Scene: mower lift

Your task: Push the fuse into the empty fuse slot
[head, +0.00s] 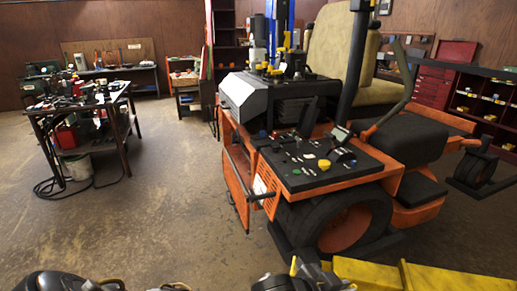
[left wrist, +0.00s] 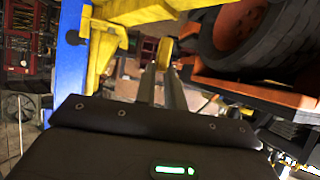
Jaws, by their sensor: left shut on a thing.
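In the left wrist view, my left gripper (left wrist: 161,72) is shut on a small yellow piece, which looks like the fuse (left wrist: 165,51), at its fingertips. The mower's tyre (left wrist: 240,38) is beyond it, to the upper right. I cannot tell whether the fuse touches anything. In the head view, the orange mower (head: 235,185) has a black side panel (head: 310,178) with small coloured knobs and a yellow cap (head: 324,164). I cannot make out the empty fuse slot in either view.
A yellow lift beam (head: 440,279) lies in front of the mower. A blue post (left wrist: 66,55) and yellow lift arm (left wrist: 145,10) stand close in the wrist view. A cluttered workbench (head: 85,105) is at left. The floor (head: 150,215) between is open.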

